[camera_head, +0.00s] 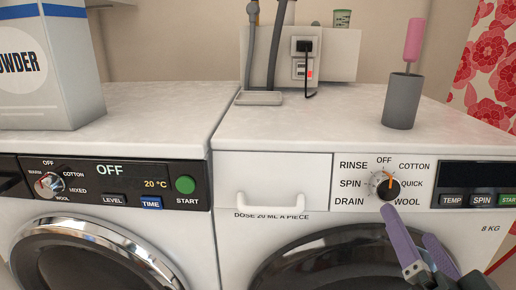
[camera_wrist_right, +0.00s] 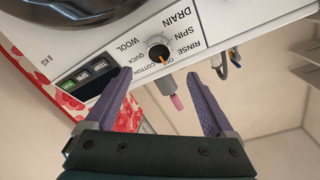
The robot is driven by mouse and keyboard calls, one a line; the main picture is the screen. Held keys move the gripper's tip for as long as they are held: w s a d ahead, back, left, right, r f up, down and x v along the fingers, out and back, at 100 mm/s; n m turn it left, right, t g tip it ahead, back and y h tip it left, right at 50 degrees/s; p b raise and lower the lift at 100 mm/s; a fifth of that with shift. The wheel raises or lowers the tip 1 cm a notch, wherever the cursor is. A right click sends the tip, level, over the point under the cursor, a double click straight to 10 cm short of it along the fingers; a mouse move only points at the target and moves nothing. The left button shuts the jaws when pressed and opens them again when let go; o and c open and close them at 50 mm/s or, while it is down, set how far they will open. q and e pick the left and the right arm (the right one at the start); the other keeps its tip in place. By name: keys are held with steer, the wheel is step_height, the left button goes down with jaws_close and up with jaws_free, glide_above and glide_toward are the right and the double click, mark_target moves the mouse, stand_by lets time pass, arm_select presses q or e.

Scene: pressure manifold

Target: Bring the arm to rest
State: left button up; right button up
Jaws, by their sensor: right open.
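My right gripper (camera_head: 408,223) is in front of the right-hand washing machine (camera_head: 232,180), just below its black program dial (camera_head: 388,189). The purple fingers are spread apart with nothing between them. In the right wrist view the open fingers (camera_wrist_right: 160,68) show with the dial (camera_wrist_right: 158,53) beyond them, apart from both tips as far as I can see. The dial's orange pointer is up, close to OFF. My left gripper is not in view.
A detergent box (camera_head: 50,65) stands on the left machine. A grey cup (camera_head: 403,101) holding a pink-handled tool (camera_head: 413,40) stands on the right machine. Hoses and a wall socket (camera_head: 308,47) are behind. The left machine has a dial (camera_head: 49,185) and green START button (camera_head: 185,185).

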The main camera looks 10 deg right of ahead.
steer(key=s+a+r+n+g+y+p, duration=0.1)
steer(key=a+r+n+g+y+p, duration=0.3)
steer(key=r+p, duration=0.35)
steer(key=s+a+r+n+g+y+p, duration=0.1)
steer(key=s+a+r+n+y+p, duration=0.1)
steer(key=a+r+n+y+p, duration=0.55)
steer(key=s+d+r+g+h+p, duration=0.2)
steer(key=s+r+g+h+p, duration=0.15)
steer(key=s+r+p, duration=0.35)
steer(key=s+d+r+g+h+p, duration=0.25)
steer(key=s+r+g+p, duration=0.25)
steer(key=s+p, duration=0.3)
step_height(320, 180, up, 36)
steer(key=p, duration=3.7)
steer(key=shift+w+d+r+n, duration=0.2)
steer(key=shift+w+d+n, duration=0.1)
steer(key=shift+n, duration=0.15)
steer(key=shift+y, duration=0.25)
